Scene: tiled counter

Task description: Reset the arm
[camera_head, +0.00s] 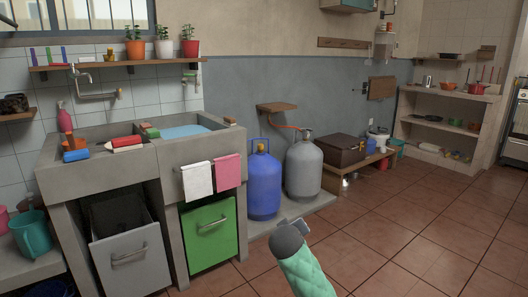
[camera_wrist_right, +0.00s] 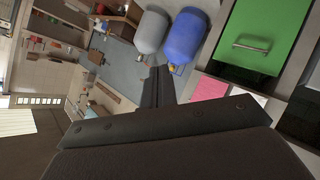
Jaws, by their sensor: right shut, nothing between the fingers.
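My right arm (camera_head: 307,274), in a green quilted sleeve with a dark grey wrist, reaches in from the bottom middle of the head view. Its small gripper (camera_head: 299,225) is over the open tiled floor, to the right of the sink unit and in front of the gas cylinders. In the right wrist view the dark fingers (camera_wrist_right: 157,88) are together and empty. That view is turned on its side. My left gripper is not in view.
A concrete sink unit (camera_head: 103,173) with an open drawer (camera_head: 131,258) and a green drawer (camera_head: 210,233) stands at left. A blue cylinder (camera_head: 264,185) and a grey cylinder (camera_head: 304,168) stand behind the gripper. The tiled floor (camera_head: 400,225) at right is clear.

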